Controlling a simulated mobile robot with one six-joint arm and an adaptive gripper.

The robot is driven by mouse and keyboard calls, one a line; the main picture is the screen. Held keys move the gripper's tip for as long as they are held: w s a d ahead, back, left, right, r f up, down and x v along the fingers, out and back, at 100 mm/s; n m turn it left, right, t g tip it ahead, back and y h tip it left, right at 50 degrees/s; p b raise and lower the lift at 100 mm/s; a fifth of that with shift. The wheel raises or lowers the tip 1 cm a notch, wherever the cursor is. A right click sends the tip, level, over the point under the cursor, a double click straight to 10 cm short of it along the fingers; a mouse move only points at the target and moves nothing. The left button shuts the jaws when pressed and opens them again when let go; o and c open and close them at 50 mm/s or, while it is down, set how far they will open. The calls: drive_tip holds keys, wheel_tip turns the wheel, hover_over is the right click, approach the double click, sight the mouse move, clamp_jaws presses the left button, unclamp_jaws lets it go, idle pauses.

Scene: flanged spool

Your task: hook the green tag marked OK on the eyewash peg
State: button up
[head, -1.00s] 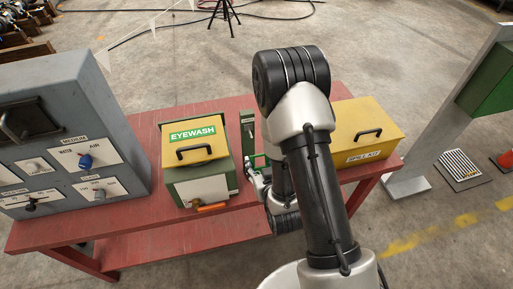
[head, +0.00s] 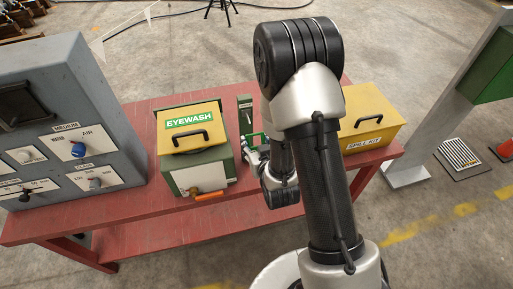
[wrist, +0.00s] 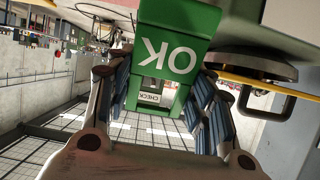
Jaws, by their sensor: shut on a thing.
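The green tag marked OK (wrist: 170,52) is between the finger pads of my gripper (wrist: 160,88) in the wrist view, its lettering upside down. In the head view the tag is a small green outline (head: 264,139) at my gripper (head: 256,151), which is shut on it. A narrow green post (head: 245,107) stands just behind the tag, right of the eyewash box (head: 198,147). A peg on it cannot be made out clearly. In the wrist view a white CHECK label (wrist: 150,97) shows beyond the tag. Whether the tag touches the post cannot be told.
A grey control panel (head: 45,105) stands at the left of the red table (head: 130,205). The eyewash box has a yellow lid and an orange handle (head: 209,196) in front. A yellow spill kit box (head: 368,117) sits right of my arm.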

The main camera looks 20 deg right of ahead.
drive_tip(key=shift+w+b, duration=0.4)
drive_tip(key=shift+b, duration=1.1)
drive_tip(key=b, duration=0.4)
drive_tip(key=shift+w+f, duration=0.1)
drive_tip(key=shift+w, duration=0.1)
drive_tip(key=shift+w+f, duration=0.15)
drive_tip(key=shift+w, duration=1.2)
drive_tip(key=shift+w+f, duration=0.2)
drive_tip(key=shift+w, duration=1.1)
drive_tip(key=shift+w+f, duration=0.15)
drive_tip(key=shift+w, duration=1.2)
drive_tip(key=o, duration=1)
drive_tip(key=shift+o, duration=0.2)
